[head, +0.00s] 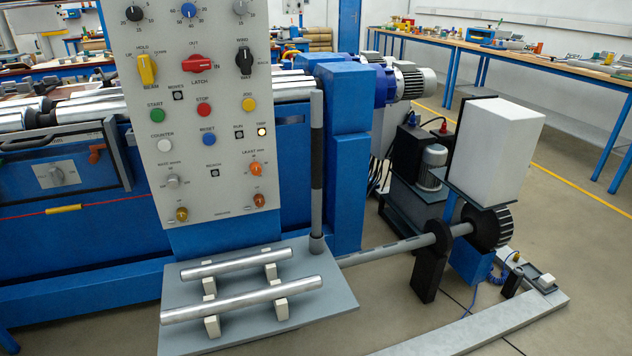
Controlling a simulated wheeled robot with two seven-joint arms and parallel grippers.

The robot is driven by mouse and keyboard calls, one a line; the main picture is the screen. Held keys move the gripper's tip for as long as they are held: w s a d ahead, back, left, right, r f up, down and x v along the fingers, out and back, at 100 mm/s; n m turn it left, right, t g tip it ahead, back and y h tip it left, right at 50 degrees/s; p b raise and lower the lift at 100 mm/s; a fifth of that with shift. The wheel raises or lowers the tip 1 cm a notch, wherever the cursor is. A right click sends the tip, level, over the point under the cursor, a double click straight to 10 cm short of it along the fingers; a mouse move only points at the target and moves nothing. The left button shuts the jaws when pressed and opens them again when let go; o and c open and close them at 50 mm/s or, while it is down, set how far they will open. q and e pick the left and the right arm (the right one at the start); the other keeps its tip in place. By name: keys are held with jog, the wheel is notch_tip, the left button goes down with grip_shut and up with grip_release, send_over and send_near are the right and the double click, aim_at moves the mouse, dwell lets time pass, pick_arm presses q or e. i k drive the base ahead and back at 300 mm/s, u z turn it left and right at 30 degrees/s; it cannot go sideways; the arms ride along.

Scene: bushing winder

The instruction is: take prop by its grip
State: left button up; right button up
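A slim upright grey post with a dark sleeve along its middle (317,165) looks like the prop, and the sleeve looks like its grip. It stands to the right of the control panel (200,110), with its foot at the back right of a grey shelf (335,303). It appears vertical, with the blue machine frame (345,140) close behind it. Neither of my grippers shows in the head view.
Two silver bars (240,300) rest on white blocks on the shelf. Right of the shelf, a grey shaft (390,250) runs to a black toothed wheel (492,228) below a white box (500,145). A pale beam (490,325) lies on the floor.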

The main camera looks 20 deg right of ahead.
aim_at(317, 95)
jog(key=z, duration=0.6)
jog(key=i, duration=1)
jog(key=u, duration=1.05)
